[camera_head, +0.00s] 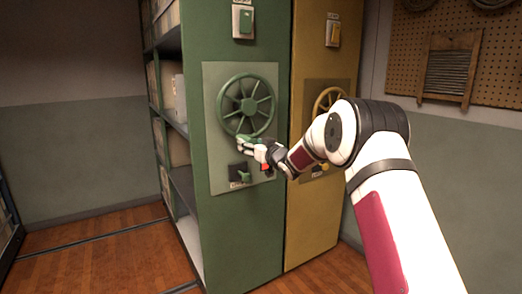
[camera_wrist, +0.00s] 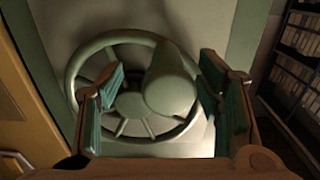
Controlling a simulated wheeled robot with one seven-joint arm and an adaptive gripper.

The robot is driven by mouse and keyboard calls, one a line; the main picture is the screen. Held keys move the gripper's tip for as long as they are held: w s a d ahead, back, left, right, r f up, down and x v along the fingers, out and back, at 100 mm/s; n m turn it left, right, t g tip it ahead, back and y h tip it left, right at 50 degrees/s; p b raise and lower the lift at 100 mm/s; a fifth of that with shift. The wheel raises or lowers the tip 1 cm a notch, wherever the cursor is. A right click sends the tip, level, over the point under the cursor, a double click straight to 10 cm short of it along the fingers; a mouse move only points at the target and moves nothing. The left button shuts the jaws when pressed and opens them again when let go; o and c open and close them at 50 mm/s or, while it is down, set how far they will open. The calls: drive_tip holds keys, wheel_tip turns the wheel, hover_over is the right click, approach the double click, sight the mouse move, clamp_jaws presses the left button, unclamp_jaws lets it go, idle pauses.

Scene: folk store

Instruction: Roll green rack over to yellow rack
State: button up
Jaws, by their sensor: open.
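The green rack (camera_head: 240,220) stands with its end panel facing me. It has a spoked green handwheel (camera_head: 249,105) and a small lever (camera_head: 243,176) below it. The yellow rack (camera_head: 310,225) stands close at its right, with its own yellow wheel (camera_head: 328,98) partly hidden by my arm. My gripper (camera_head: 245,143) is at the bottom rim of the green wheel. In the wrist view, my open gripper (camera_wrist: 160,82) has its fingers on either side of the wheel's round handle knob (camera_wrist: 170,85). Whether either finger touches the knob is unclear.
Floor rails (camera_head: 95,237) run across the wooden floor left of the green rack, where floor is clear. Green rack shelves (camera_head: 172,125) hold boxes. A pegboard (camera_head: 490,60) with a washboard (camera_head: 449,68) hangs on the right wall. Another shelf (camera_wrist: 299,55) shows at right in the wrist view.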

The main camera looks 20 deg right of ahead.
drive_tip(key=v, duration=0.6)
drive_tip(key=shift+s, duration=0.3)
idle(0.4)
